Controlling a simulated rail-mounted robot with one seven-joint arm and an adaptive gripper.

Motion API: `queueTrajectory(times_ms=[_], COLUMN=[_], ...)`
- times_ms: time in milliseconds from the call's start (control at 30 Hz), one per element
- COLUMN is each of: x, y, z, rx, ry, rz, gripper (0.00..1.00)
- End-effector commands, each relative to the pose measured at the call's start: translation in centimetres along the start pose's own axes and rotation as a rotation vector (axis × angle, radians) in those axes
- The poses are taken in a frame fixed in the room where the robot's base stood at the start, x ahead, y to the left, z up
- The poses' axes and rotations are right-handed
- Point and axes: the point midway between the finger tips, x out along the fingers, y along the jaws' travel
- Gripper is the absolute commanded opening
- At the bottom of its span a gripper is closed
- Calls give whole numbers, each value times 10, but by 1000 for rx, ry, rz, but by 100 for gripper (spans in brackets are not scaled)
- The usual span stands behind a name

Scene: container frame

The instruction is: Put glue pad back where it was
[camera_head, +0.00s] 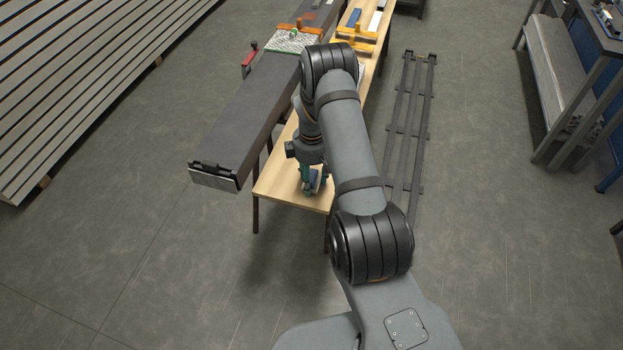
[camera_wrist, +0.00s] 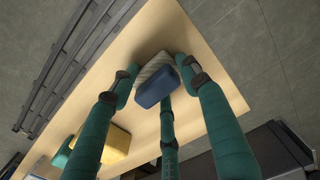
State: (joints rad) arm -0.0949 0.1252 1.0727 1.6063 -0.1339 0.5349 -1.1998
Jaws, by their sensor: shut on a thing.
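My gripper (camera_head: 312,190) points down over the near end of the light wooden table (camera_head: 275,185). In the wrist view its green fingers (camera_wrist: 160,85) are closed around a small dark blue block (camera_wrist: 157,88) with a grey striped part (camera_wrist: 159,66), which looks to be the glue pad. The table's near corner lies behind the pad in that view. I cannot tell whether the pad touches the tabletop. In the head view my arm and fingers hide most of it.
A long dark beam (camera_head: 250,120) runs left of the table, with a red-handled clamp (camera_head: 249,62) and a whitish-green sheet (camera_head: 290,41). Orange clamps (camera_head: 357,32) sit at the far end. A yellow object (camera_wrist: 117,147) is on the table. A dark rack (camera_head: 407,120) lies right.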

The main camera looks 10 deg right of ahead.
Motion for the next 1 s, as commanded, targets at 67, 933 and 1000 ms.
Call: queueTrajectory(times_ms=[67,933,1000], x=[2,-36,-52], y=[0,1,2], z=[0,-1,-1], rx=[0,0,0], ry=[0,2,3], rz=[0,5,5], gripper=[47,64,64])
